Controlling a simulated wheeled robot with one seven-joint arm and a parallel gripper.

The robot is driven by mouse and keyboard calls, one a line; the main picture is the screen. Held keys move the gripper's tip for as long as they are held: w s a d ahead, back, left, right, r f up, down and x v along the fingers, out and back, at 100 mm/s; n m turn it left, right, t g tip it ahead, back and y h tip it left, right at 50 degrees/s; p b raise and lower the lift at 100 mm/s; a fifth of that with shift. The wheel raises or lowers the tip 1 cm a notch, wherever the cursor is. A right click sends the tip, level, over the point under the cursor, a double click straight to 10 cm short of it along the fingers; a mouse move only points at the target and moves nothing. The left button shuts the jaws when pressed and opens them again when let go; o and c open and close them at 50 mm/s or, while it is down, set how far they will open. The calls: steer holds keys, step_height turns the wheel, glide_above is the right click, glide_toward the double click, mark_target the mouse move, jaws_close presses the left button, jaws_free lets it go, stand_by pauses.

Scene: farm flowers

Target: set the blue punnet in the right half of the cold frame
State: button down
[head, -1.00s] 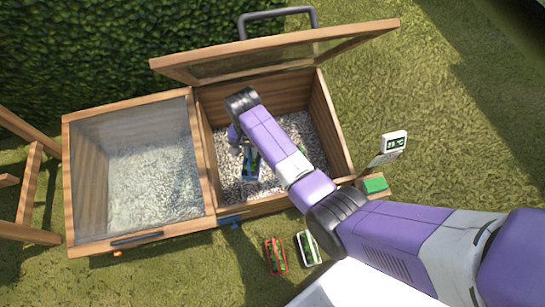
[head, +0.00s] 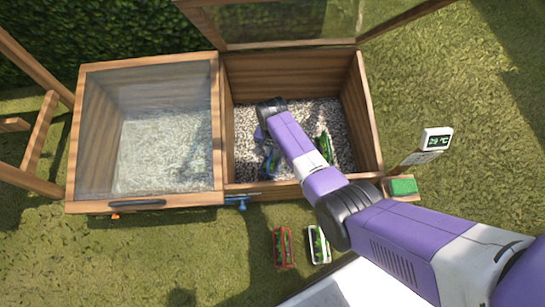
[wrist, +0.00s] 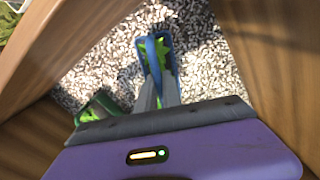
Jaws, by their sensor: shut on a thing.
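The cold frame (head: 367,118) has two halves. Its left half is under a shut glass lid (head: 165,130); its right half is open, with the lid (head: 285,22) raised. The blue punnet (head: 270,163) is inside the right half, left of its middle, partly hidden by my arm. In the wrist view the blue punnet (wrist: 166,42), with green contents, is between the tips of my gripper (wrist: 158,75), which is shut on its blue handle. The punnet is low over the pale gravel; I cannot tell whether it touches.
A green punnet (head: 325,147) stands on the gravel in the right half, also in the wrist view (wrist: 100,106). A red punnet (head: 283,247) and a white punnet (head: 319,244) are on the grass in front. A thermometer sign (head: 437,139) and a green block (head: 403,187) stand right. Wooden walls surround my gripper.

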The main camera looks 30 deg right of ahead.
mark_target(273, 160)
steer(key=shift+f+b, duration=1)
steer(key=shift+f, duration=0.8)
steer(key=shift+f, duration=0.1)
steer(key=c, duration=1.5)
jaws_free()
step_height(273, 160, up, 12)
steer(key=p, duration=0.7)
